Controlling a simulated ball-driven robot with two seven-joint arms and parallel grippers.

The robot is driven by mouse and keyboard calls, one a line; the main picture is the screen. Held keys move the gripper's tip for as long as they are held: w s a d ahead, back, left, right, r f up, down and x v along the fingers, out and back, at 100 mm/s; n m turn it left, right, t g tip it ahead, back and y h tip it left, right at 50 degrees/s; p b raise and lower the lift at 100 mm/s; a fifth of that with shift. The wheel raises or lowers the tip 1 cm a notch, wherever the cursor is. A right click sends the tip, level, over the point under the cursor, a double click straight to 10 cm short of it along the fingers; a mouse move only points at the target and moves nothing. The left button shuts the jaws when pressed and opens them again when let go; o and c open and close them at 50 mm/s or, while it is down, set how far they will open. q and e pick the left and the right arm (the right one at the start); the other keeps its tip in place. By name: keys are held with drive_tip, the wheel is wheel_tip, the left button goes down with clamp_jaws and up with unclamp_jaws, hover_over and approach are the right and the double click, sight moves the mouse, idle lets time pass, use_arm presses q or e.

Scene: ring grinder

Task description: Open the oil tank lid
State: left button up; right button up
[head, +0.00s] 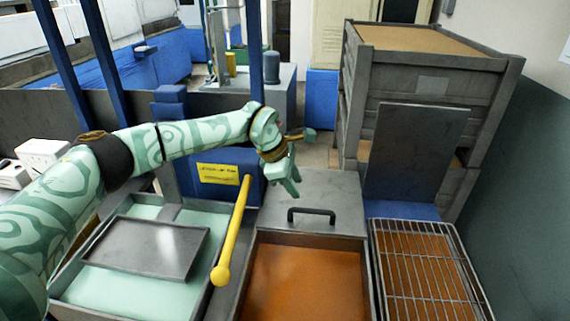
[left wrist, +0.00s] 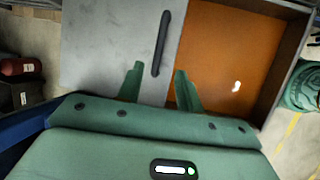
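The oil tank lid (head: 335,190) is a flat grey metal plate over the back part of the tank (head: 364,275). A black bar handle (head: 311,212) stands near its front edge. Orange-brown oil (head: 305,285) shows in front of the lid. My left gripper (head: 287,183) is above the lid, behind and left of the handle in the head view. In the left wrist view, the lid (left wrist: 105,50) and handle (left wrist: 161,44) lie ahead of the open, empty fingers (left wrist: 158,84), with the handle lined up between them. My right gripper is not in view.
A yellow bar with a round end (head: 224,270) slants up beside the tank's left side. A tray of pale green liquid (head: 100,285) is at the left. A wire rack (head: 425,270) is at the right, with stacked grey crates (head: 415,80) behind.

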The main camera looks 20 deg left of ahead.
use_arm(q)
drive_tip(key=v, duration=0.6)
idle(0.3)
